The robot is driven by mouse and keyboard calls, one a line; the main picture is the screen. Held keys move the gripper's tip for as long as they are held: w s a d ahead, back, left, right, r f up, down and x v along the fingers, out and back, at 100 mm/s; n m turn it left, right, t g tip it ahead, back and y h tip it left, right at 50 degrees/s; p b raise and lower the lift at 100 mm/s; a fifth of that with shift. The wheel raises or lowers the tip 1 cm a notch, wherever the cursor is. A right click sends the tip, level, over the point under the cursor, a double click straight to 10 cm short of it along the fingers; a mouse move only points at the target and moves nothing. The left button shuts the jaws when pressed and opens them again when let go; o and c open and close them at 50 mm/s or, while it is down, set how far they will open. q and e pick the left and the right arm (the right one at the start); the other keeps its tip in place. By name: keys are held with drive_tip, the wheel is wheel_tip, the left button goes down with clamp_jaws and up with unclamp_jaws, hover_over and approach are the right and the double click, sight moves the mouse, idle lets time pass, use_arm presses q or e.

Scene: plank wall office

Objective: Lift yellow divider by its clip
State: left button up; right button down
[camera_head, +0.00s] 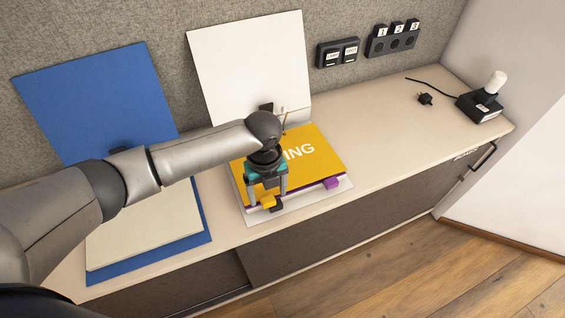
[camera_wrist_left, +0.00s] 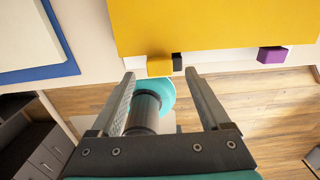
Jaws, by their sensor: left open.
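The yellow divider (camera_head: 325,166) with white letters, partly hidden by my left arm, lies flat on the opened white binder (camera_head: 250,62). It also shows at the top of the left wrist view (camera_wrist_left: 225,22). Its yellow clip (camera_head: 268,202) sits at the front edge beside a small black clip; the yellow clip shows too in the left wrist view (camera_wrist_left: 160,66). A purple clip (camera_head: 331,183) is farther right on the front edge. My left gripper (camera_head: 267,200) is open, its fingers on either side of the yellow clip; in the wrist view its fingertips (camera_wrist_left: 159,74) look just short of it. My right gripper is not in view.
An opened blue binder (camera_head: 95,95) with cream sheets (camera_head: 140,232) lies left, partly behind my arm. Sockets (camera_head: 392,40) and switches (camera_head: 338,52) are on the grey panel. A black device with a white knob (camera_head: 485,96) stands right.

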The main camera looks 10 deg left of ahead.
use_arm(q)
wheel_tip(320, 180, down, 3)
drive_tip(key=shift+r, duration=0.2)
clamp_jaws()
idle(0.6)
